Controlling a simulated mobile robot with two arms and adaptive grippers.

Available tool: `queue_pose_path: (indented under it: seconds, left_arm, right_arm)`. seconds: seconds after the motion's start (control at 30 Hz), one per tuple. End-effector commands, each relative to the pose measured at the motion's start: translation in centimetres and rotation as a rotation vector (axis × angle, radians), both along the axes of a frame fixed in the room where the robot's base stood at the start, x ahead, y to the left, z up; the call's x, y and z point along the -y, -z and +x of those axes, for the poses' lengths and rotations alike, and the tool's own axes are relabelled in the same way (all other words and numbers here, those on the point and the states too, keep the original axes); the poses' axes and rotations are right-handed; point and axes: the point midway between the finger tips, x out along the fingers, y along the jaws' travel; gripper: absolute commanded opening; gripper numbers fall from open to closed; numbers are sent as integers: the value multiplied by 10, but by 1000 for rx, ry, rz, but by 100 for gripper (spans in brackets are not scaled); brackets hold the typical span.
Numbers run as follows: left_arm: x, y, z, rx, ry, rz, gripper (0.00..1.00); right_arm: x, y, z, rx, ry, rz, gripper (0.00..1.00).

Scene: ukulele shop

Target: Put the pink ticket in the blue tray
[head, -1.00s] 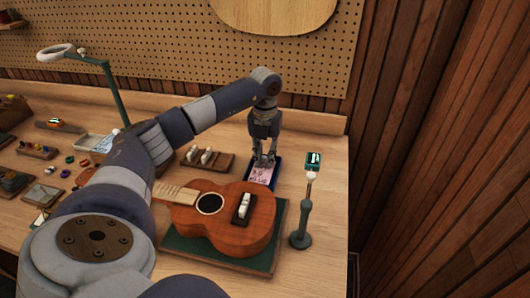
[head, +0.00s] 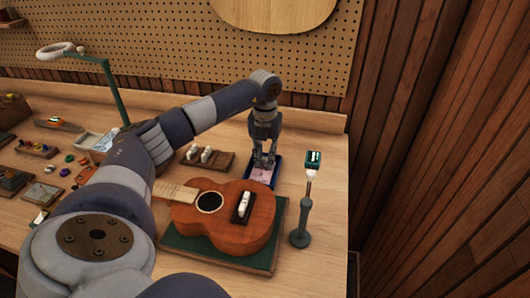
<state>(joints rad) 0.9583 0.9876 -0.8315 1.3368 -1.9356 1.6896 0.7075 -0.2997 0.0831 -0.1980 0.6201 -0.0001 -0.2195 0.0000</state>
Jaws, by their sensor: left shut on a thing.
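The blue tray (head: 275,183) sits on the bench behind the ukulele's body. The pink ticket (head: 259,175) shows inside the tray's outline, below my left gripper (head: 264,164). My left gripper points down over the tray, its fingers shut on the ticket's upper part. I cannot tell whether the ticket rests on the tray floor. My right gripper is not in view.
A ukulele (head: 232,222) lies on a green mat (head: 262,260) just in front of the tray. A wooden block with white pieces (head: 218,162) stands left of the tray. Small parts lie further left.

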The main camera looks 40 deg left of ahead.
Motion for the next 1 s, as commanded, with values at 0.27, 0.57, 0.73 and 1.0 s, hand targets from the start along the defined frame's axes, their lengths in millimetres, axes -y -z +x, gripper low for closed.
queue_pose_path:
  seconds: [0.27, 0.57, 0.73, 1.0]
  left_arm:
    - [0, 0, 0, 0, -1, 0, 30]
    - [0, 0, 0, 0, -1, 0, 42]
    - [0, 0, 0, 0, -1, 0, 54]
    - [0, 0, 0, 0, -1, 0, 54]
  right_arm:
    - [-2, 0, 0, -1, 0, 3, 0]
    - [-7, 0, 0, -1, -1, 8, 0]
    - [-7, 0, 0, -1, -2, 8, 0]
    - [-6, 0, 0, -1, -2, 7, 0]
